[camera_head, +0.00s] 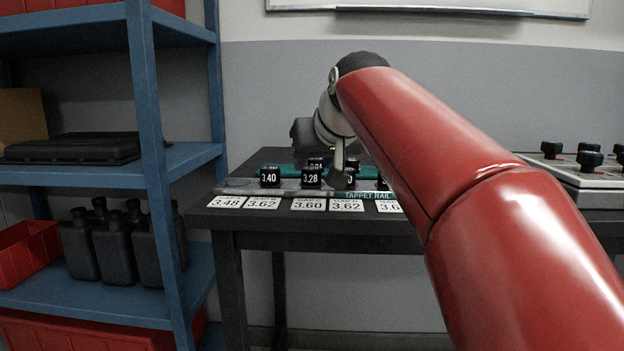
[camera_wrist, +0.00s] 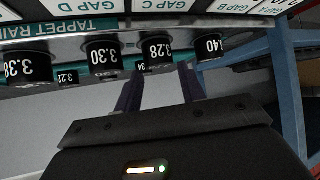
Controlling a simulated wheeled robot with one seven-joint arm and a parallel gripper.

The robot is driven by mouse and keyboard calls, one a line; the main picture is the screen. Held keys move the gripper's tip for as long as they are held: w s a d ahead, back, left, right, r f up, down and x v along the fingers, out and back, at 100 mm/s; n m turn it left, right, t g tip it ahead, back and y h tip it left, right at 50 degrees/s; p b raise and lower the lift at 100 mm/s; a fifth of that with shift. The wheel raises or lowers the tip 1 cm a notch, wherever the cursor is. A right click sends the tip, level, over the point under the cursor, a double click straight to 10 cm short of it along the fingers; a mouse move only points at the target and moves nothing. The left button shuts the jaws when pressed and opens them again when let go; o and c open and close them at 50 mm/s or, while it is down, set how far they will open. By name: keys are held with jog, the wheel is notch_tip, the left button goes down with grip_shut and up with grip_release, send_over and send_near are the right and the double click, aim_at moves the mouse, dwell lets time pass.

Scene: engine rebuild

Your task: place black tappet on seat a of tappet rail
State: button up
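The tappet rail (camera_head: 290,193) lies along the table's front, and its lettered edge shows inverted in the wrist view (camera_wrist: 20,32). Black tappets marked 3.40 (camera_head: 270,177) and 3.28 (camera_head: 311,177) stand on it. The wrist view also shows those marked 3.30 (camera_wrist: 103,58) and 3.38 (camera_wrist: 25,66). Smaller-looking black tappets, marked 3.22 (camera_wrist: 68,77) and seemingly 3.34 (camera_wrist: 143,68), show behind the row. My gripper (camera_head: 339,165) is over the rail's rear side; in the wrist view (camera_wrist: 160,85) its fingers are apart with nothing visibly held. Seat a cannot be made out.
White number cards (camera_head: 309,204) lie along the table's front edge. A grey tray with black knobs (camera_head: 590,160) is at the right. A blue shelf (camera_head: 150,150) with black bottles (camera_head: 112,240) stands left. My red arm covers the rail's right part.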

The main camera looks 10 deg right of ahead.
aim_at(311, 168)
jog(key=x, duration=0.3)
jog(key=shift+w+f, duration=0.15)
jog(key=shift+f, duration=0.2)
jog(key=c, duration=0.7)
jog(key=shift+r, duration=0.1)
